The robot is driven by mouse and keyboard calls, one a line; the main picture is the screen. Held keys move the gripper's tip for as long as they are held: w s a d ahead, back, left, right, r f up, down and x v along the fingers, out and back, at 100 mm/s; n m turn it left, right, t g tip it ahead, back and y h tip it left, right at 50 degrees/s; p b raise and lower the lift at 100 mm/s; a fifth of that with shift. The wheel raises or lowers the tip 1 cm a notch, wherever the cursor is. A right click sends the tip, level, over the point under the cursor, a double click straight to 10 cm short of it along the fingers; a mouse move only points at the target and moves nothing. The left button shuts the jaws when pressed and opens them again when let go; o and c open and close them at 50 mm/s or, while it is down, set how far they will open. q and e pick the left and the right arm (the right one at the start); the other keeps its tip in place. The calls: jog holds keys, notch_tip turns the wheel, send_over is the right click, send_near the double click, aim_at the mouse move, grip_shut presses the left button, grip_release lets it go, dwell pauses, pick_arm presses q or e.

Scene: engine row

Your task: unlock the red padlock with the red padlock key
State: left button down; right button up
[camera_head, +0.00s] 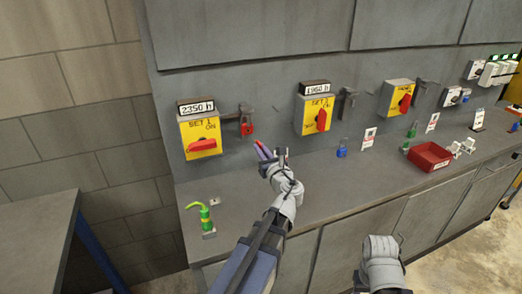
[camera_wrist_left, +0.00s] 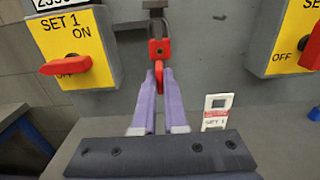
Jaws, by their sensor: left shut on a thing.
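The red padlock (camera_head: 247,128) hangs from the dark hasp beside the SET 1 switch box; it also shows in the left wrist view (camera_wrist_left: 154,48). Its shackle is through the hasp and looks closed. My left gripper (camera_head: 260,150) is just below and to the right of the padlock in the head view. It is shut on a small red piece, which looks like the red padlock key (camera_wrist_left: 159,76). My right gripper is not in view; only part of that arm shows.
The yellow SET 1 box (camera_head: 200,134) is left of the hasp, another yellow box (camera_head: 314,116) right. On the bench are a green padlock-like item (camera_head: 206,218), a blue padlock (camera_head: 342,150) and a red tray (camera_head: 428,156). A white tag (camera_wrist_left: 216,112) stands near the left gripper.

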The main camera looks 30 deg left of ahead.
pick_arm(q)
jog(key=w+a+n, duration=0.5)
jog(key=a+n, duration=0.1)
jog(key=n, duration=0.5)
dwell(2.6)
jog(key=shift+w+f+b, duration=0.1)
jog(key=shift+f+b, duration=0.9)
jog(key=shift+d, duration=0.1)
dwell(0.8)
jog(key=shift+v, duration=2.4)
